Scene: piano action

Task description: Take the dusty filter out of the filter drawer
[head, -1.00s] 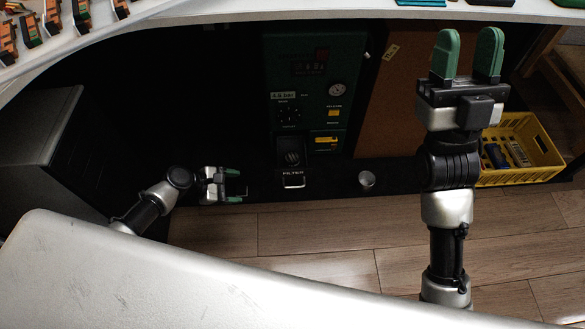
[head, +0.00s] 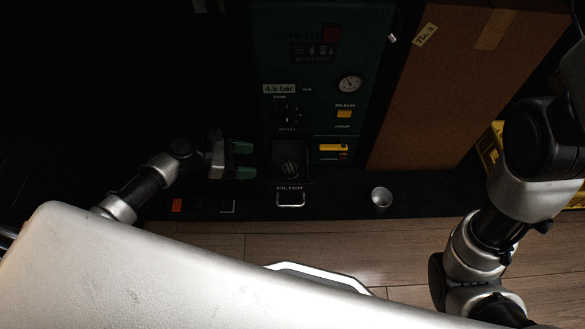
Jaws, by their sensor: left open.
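The filter drawer (head: 290,187), marked FILTER and with a pale handle, is low on the dark green machine (head: 318,40). Just above its label, a dark rounded piece (head: 290,168) shows inside a black box-like frame. It may be the filter, but it is too dark to tell, and I see no clear dust. My left gripper (head: 243,160) is open and empty, its two green fingers pointing right toward the drawer, with a gap between them and it. My right arm is at the right, and its gripper is out of the picture.
A metal cup (head: 381,197) stands right of the drawer on the dark base strip. A brown board (head: 465,80) and a yellow crate (head: 490,150) are further right. The wooden floor (head: 400,250) in front is mostly clear.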

